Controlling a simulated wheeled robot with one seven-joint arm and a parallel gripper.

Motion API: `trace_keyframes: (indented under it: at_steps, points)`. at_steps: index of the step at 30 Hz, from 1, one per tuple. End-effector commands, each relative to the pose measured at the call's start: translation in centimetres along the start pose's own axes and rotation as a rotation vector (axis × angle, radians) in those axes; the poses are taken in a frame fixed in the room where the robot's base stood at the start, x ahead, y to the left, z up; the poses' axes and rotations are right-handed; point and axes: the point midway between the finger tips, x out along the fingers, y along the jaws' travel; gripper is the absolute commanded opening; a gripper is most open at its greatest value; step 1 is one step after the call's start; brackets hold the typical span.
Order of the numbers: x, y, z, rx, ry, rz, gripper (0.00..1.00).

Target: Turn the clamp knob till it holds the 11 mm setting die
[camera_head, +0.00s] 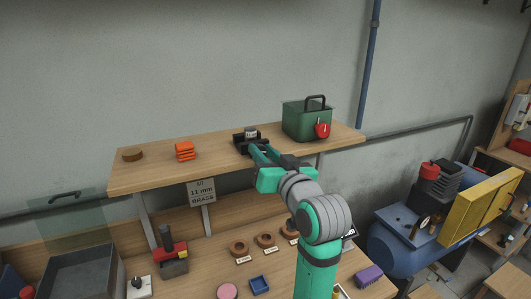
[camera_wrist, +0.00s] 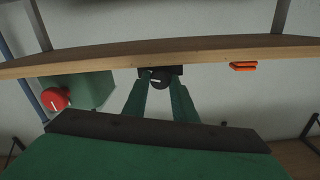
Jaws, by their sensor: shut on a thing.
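The black clamp (camera_head: 240,142) stands on the wooden shelf, with a small grey cylinder (camera_head: 250,132), perhaps the setting die, showing at its top. In the wrist view the clamp body (camera_wrist: 175,70) is at the shelf edge. A dark round knob with a pale mark (camera_wrist: 158,80) faces me there, between my fingertips. My gripper (camera_head: 257,151) reaches the clamp's front from the lower right and is shut on the knob. In the head view my fingers hide the knob. Whether the clamp grips the die, I cannot tell.
Orange blocks (camera_head: 184,150) and a brown disc (camera_head: 132,155) are on the left.

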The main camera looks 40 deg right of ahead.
Motion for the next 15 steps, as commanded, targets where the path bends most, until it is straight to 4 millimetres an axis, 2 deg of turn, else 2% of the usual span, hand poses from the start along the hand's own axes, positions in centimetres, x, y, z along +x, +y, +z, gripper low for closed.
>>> trace_keyframes:
  at_steps: [6,15]
  points:
    - [0.01,0.16,0.01,0.091,0.001,0.005,0.02]
    - [-0.13,0.44,0.04,0.128,-0.001,0.008,0.03]
